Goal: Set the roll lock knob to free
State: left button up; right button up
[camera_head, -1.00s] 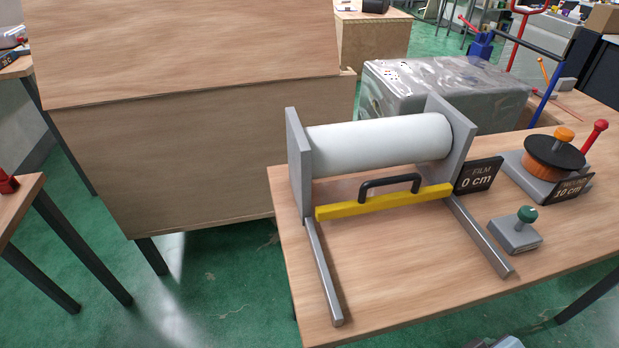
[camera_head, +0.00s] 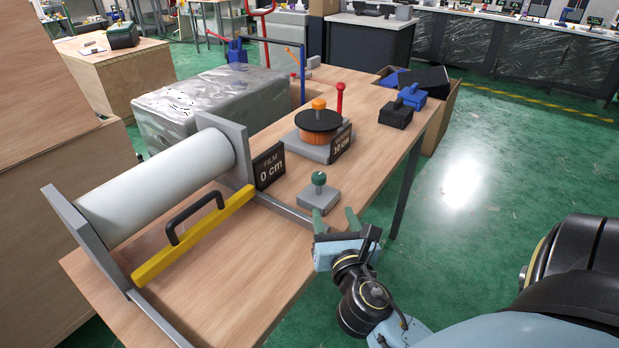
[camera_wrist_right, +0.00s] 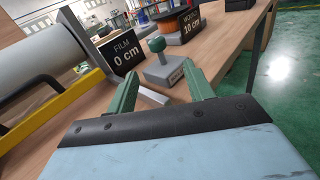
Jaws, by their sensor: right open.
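The roll lock knob appears to be the green ball-topped knob (camera_head: 319,180) on a small grey base (camera_head: 318,199), on the table in front of the spool. It also shows in the right wrist view (camera_wrist_right: 157,45), ahead of my fingers, with a small unreadable label on its base. My right gripper (camera_head: 335,222) is open and empty, close to the near side of the base, with its green fingers pointing toward the knob. In the right wrist view the knob lies between the two fingertips (camera_wrist_right: 160,86) but beyond them. My left gripper is not in view.
The white film roll (camera_head: 160,190) sits in a grey frame with a yellow bar (camera_head: 195,238) and black handle, left of the knob. A "FILM 0 cm" sign (camera_head: 269,166) stands behind it. An orange-topped spool (camera_head: 319,122) and red lever (camera_head: 339,98) stand farther back.

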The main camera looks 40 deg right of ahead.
aim_at(321, 181)
jog(key=shift+w+r+n+t, duration=0.2)
jog(key=shift+w+n+t, duration=0.15)
jog(key=shift+n, duration=0.25)
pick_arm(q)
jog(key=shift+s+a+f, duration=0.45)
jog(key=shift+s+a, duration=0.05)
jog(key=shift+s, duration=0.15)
pick_arm(e)
jog(key=x, duration=1.3)
jog(key=shift+f, duration=0.15)
jog(key=shift+c, duration=0.4)
jog(key=c, duration=0.9)
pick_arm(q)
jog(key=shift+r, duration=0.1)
pick_arm(e)
jog(key=shift+o, duration=0.2)
